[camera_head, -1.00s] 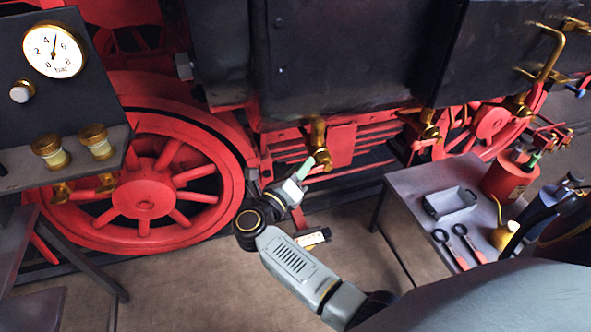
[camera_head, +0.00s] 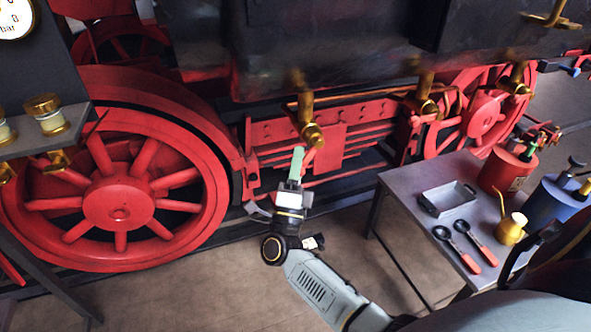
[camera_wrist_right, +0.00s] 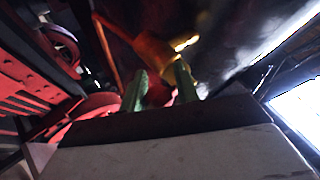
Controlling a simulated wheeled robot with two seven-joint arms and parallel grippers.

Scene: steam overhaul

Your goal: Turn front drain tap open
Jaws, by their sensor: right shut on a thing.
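A brass drain tap (camera_head: 311,132) hangs below the dark cylinder casing at the middle of the head view, above red framework. My right gripper (camera_head: 298,152) reaches up to it from below, with its pale green fingers at the lower end of the tap. In the right wrist view the two green fingers (camera_wrist_right: 160,88) stand on either side of a small reddish part below the brass body (camera_wrist_right: 155,52). The fingers are shut on the tap's handle, which they mostly hide. The handle's exact angle is hard to tell. My left gripper is out of view.
Two similar brass taps (camera_head: 425,100) (camera_head: 516,80) hang farther right. A large red wheel (camera_head: 118,204) stands on the left. A grey table (camera_head: 405,185) at right holds a tray (camera_head: 448,199), red-handled tools (camera_head: 468,245), an oil can (camera_head: 511,229) and containers. Floor below the gripper is clear.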

